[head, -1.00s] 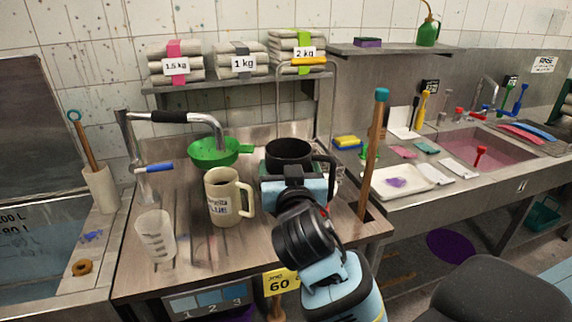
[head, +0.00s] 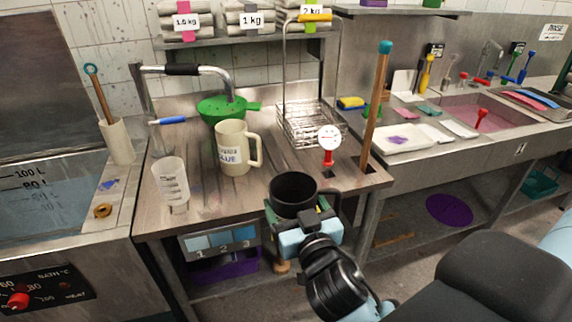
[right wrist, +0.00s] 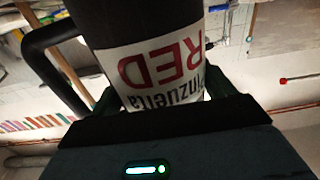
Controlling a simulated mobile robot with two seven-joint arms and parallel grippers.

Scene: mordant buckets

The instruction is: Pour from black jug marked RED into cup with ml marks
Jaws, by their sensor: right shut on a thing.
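The black jug (head: 294,193) is held by my right gripper (head: 300,222) near the front edge of the wooden-topped bench. It looks roughly upright, with its dark open mouth showing from above. In the right wrist view the jug (right wrist: 140,25) fills the space between the fingers (right wrist: 172,100), and its white label reads RED, upside down. The jug's handle shows at left there. The clear cup with ml marks (head: 172,185) stands upright at the bench's front left, apart from the jug. My left gripper is not in view.
A cream jug marked BLUE (head: 234,150) stands between cup and black jug, a little behind. A green funnel-like bowl (head: 221,108) is behind it.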

